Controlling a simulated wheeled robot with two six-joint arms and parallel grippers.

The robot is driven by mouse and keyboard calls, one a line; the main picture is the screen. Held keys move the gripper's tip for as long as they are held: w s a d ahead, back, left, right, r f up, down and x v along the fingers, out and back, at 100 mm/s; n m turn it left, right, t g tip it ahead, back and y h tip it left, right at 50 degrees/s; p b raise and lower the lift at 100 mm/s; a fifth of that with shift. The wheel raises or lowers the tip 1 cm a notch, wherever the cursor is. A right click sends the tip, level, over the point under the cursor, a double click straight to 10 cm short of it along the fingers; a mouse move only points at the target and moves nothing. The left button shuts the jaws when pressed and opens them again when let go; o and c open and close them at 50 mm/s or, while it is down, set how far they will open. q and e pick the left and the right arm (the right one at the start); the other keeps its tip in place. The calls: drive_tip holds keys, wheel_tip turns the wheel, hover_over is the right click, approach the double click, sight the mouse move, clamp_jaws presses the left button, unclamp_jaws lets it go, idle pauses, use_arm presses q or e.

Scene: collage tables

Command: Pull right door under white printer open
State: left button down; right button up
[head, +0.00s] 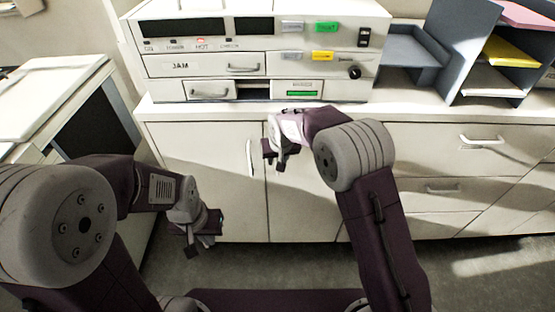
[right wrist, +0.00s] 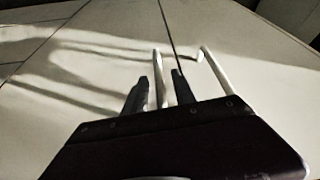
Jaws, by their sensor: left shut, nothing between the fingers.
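The white printer (head: 215,62) stands on the white cabinet in the head view. Below it are a left door (head: 205,165) with a vertical handle (head: 249,157) and a right door (head: 300,205); both look shut. My right gripper (head: 274,155) is in front of the right door near the seam and hides its handle in the head view. In the right wrist view, the open right gripper (right wrist: 160,85) has the right door's white handle (right wrist: 157,70) between its fingers, with a gap on the right-finger side. My left gripper (head: 200,235) is shut and empty, low in front of the left door.
Drawers with handles (head: 482,141) are to the right of the doors. Grey paper trays (head: 415,48) stand on the countertop at right. Another white machine (head: 45,95) stands at the left. Grey floor (head: 470,262) is open in front of the cabinet.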

clamp_jaws()
idle(1.4)
